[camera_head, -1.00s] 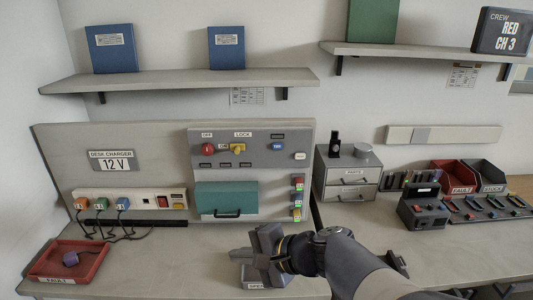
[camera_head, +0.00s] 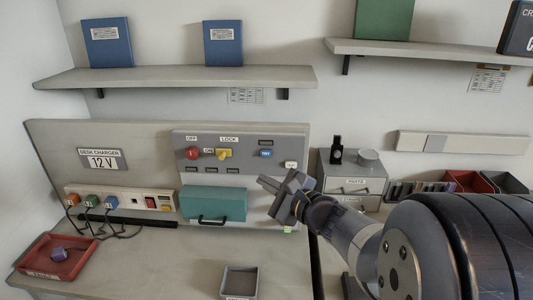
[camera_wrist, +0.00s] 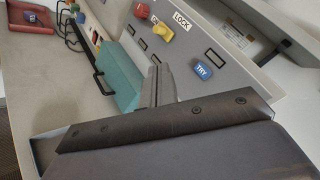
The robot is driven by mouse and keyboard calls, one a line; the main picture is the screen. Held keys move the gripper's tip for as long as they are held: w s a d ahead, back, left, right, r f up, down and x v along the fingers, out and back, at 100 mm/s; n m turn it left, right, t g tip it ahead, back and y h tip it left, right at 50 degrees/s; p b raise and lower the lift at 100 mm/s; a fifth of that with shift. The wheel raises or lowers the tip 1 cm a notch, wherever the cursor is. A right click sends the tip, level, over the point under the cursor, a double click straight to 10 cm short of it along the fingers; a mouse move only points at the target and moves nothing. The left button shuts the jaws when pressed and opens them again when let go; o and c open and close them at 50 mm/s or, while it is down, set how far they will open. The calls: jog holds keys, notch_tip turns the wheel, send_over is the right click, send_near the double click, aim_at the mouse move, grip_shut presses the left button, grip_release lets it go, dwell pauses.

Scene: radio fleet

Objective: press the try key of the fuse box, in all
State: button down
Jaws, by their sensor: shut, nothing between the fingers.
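The blue TRY key (camera_head: 266,154) sits on the right part of the grey fuse box panel (camera_head: 247,166). In the wrist view the TRY key (camera_wrist: 203,71) lies to the right of my fingertips, unobstructed. A red OFF knob (camera_head: 193,153) and a yellow LOCK knob (camera_head: 224,154) are on the same panel, left of the key. My gripper (camera_head: 263,181) is shut and empty, with its tips just below the key in the head view and apart from it as far as I can tell. My gripper (camera_wrist: 158,84) also shows in the wrist view.
A teal cover (camera_head: 213,203) with a black handle is below the panel. A charger strip (camera_head: 130,200) with cabled plugs is at left. A red tray (camera_head: 40,270) and a small grey tray (camera_head: 240,270) rest on the desk. A drawer unit (camera_head: 350,186) stands right.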

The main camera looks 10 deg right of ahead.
jog(key=p, duration=0.1)
send_near(260, 154)
jog(key=w+a, duration=0.3)
jog(key=a, duration=0.1)
jog(key=shift+w+d+f, duration=0.25)
jog(key=shift+w+d, duration=0.1)
jog(key=shift+w, duration=0.1)
jog(key=shift+w, duration=0.15)
dwell(1.6)
jog(key=shift+w+d, duration=0.15)
jog(key=shift+w, duration=0.1)
jog(key=shift+w+d+b, duration=0.1)
jog(key=shift+w+b, duration=0.25)
dwell(0.6)
jog(key=shift+s, duration=0.1)
jog(key=shift+s+a+b, duration=0.2)
jog(key=shift+s+b, duration=0.3)
jog(key=shift+s, duration=0.15)
